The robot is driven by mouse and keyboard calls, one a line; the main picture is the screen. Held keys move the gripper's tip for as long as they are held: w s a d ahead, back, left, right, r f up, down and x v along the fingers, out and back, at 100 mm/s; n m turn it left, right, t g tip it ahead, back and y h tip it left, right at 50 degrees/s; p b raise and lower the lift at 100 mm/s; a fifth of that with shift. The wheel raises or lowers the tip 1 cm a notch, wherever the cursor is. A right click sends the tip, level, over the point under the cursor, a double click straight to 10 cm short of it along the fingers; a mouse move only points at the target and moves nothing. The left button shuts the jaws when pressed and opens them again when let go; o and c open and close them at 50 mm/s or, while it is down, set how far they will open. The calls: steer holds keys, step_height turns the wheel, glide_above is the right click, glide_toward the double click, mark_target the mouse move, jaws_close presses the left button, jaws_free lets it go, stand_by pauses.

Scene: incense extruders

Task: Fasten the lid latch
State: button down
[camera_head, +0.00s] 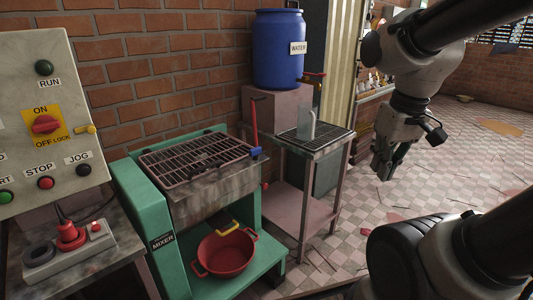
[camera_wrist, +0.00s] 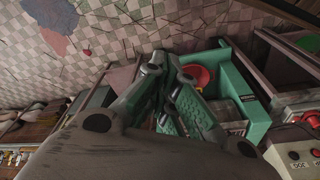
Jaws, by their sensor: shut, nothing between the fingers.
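The green mixer (camera_head: 163,228) stands against the brick wall, with a dark barred lid (camera_head: 195,158) lying down flat over its metal trough. A blue piece (camera_head: 255,152) with an upright red rod (camera_head: 254,122) sits at the lid's right corner; I cannot tell whether this is the latch or how it is set. A yellow handle (camera_head: 228,228) is on the trough's lower front. My gripper (camera_head: 383,168) is shut and empty, in the air right of the mixer and well apart from it. In the wrist view my gripper's fingers (camera_wrist: 170,73) partly hide the green mixer (camera_wrist: 245,95).
A red pot (camera_head: 226,254) stands on the mixer's lower shelf. A control panel (camera_head: 45,120) is at the left. A metal side table (camera_head: 318,143) and a blue water barrel (camera_head: 278,50) stand right of the mixer. Tiled floor (camera_head: 350,215) is open at the right, with thin sticks scattered on it.

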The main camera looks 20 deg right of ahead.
steer(key=w+d+f+n+g+h, duration=0.1)
steer(key=w+d+f, duration=0.2)
steer(key=w+f, duration=0.5)
steer(key=w+d+f+g, duration=0.1)
steer(key=w+d+f, duration=0.2)
steer(key=f, duration=0.9)
steer(key=w+a+f+n+t+y, duration=0.25)
steer(key=w+f+t, duration=0.25)
steer(key=w+f, duration=0.85)
steer(key=w+a+n+t+y, duration=0.2)
steer(key=w+a+t+y, duration=0.15)
steer(key=w+a, duration=0.2)
steer(key=w+a+r+t+y, duration=0.2)
steer(key=r+t, duration=0.1)
steer(key=r, duration=0.4)
steer(key=w+a+r+t+y, duration=0.1)
steer(key=w+r+t, duration=0.2)
steer(key=r, duration=0.3)
steer(key=shift+w+a+r+n+t+y, duration=0.15)
steer(key=shift+a+r+n+t+y, duration=0.3)
steer(key=shift+t, duration=0.2)
